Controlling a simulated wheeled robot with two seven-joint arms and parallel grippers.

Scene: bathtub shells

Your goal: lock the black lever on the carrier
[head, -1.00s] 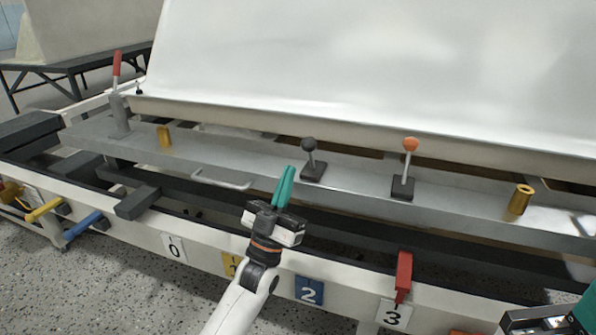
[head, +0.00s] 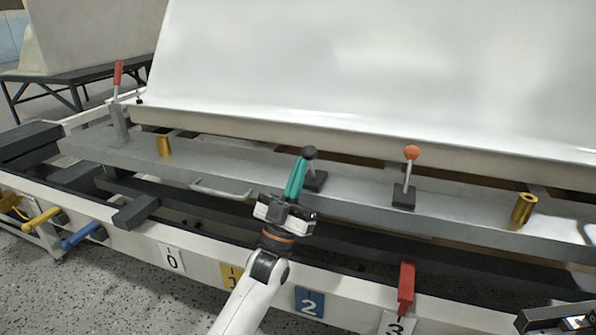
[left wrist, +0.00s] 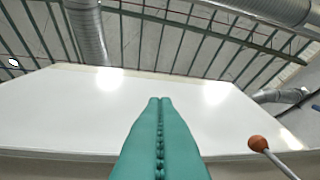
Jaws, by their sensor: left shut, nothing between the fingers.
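The black lever (head: 310,153) has a round black knob on a short stem and a dark square base, on the grey carrier beam (head: 250,166). My left gripper (head: 301,163) is shut and empty, its green fingers pointing up. In the head view its tips overlap the lever's left side and hide most of the stem; I cannot tell whether they touch. In the left wrist view the closed fingers (left wrist: 160,135) fill the middle and the black lever does not show. My right gripper (head: 575,318) is only partly in view at the lower right corner.
An orange-knobbed lever (head: 411,154) stands to the right; its knob shows in the left wrist view (left wrist: 258,143). A brass cylinder (head: 524,208) is farther right. A red-handled lever (head: 118,75) stands at the far left. The white shell (head: 380,70) rises behind the beam.

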